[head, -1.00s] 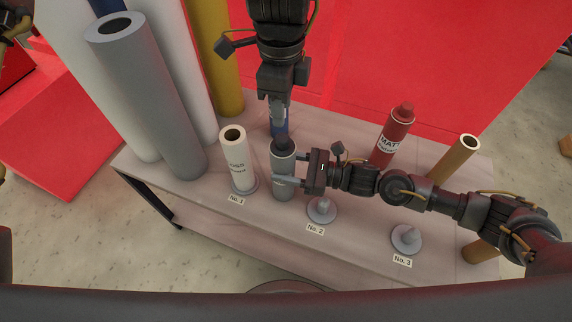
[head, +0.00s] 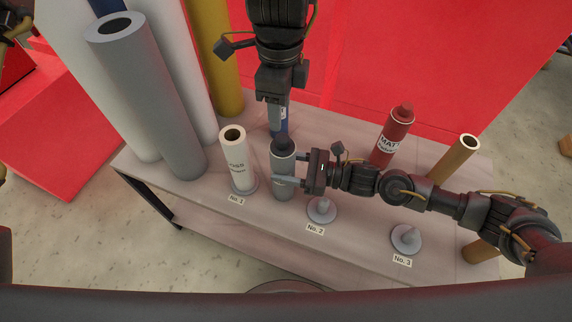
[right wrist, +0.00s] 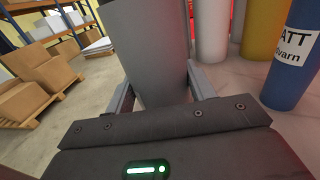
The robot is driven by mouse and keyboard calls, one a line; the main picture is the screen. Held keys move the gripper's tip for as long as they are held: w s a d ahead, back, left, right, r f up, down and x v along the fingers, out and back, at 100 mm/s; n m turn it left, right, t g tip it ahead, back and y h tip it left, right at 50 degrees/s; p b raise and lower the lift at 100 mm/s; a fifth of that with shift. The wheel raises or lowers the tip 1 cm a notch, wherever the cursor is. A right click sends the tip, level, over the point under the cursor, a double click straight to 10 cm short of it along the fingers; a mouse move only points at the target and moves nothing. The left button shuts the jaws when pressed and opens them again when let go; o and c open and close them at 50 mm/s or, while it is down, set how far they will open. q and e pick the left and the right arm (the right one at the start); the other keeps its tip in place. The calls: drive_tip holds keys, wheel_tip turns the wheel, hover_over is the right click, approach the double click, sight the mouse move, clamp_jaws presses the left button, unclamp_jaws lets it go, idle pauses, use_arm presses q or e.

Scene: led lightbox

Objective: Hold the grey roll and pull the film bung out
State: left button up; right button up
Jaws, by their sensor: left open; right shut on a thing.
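The grey roll (head: 283,178) stands upright on the table, with the dark film bung (head: 282,144) in its top end. My right gripper (head: 285,181) is shut on the grey roll from the right side; in the right wrist view the roll (right wrist: 155,60) stands between the two fingers (right wrist: 160,92). My left gripper (head: 277,116) is open and points down, above and behind the bung in the picture and apart from it. The far side of the grey roll is hidden.
A white roll (head: 236,160) stands on the No. 1 holder just left. Empty holders No. 2 (head: 321,210) and No. 3 (head: 406,238) are in front and to the right.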

sight(282, 137)
use_arm(q)
drive_tip(key=m, duration=0.7)
drive_tip(key=shift+f, duration=0.4)
drive_tip(key=m, duration=0.5)
drive_tip(key=shift+f+m, duration=0.15)
drive_tip(key=shift+m, duration=0.15)
drive_tip(key=m, duration=0.4)
drive_tip(key=shift+f+m, duration=0.15)
drive_tip(key=shift+m, duration=0.25)
drive_tip(key=m, duration=0.2)
drive_tip(key=shift+m, duration=0.4)
drive_tip(key=m, duration=0.4)
drive_tip(key=shift+f+m, duration=0.15)
drive_tip(key=shift+m, duration=0.25)
drive_tip(key=m, duration=0.5)
drive_tip(key=shift+f, duration=0.1)
drive_tip(key=m, duration=0.5)
drive_tip(key=shift+f, duration=0.1)
drive_tip(key=m, duration=0.4)
drive_tip(key=shift+d, duration=0.15)
drive_tip(key=m, duration=0.4)
drive_tip(key=shift+m, duration=0.3)
drive_tip(key=shift+f, duration=3.5)
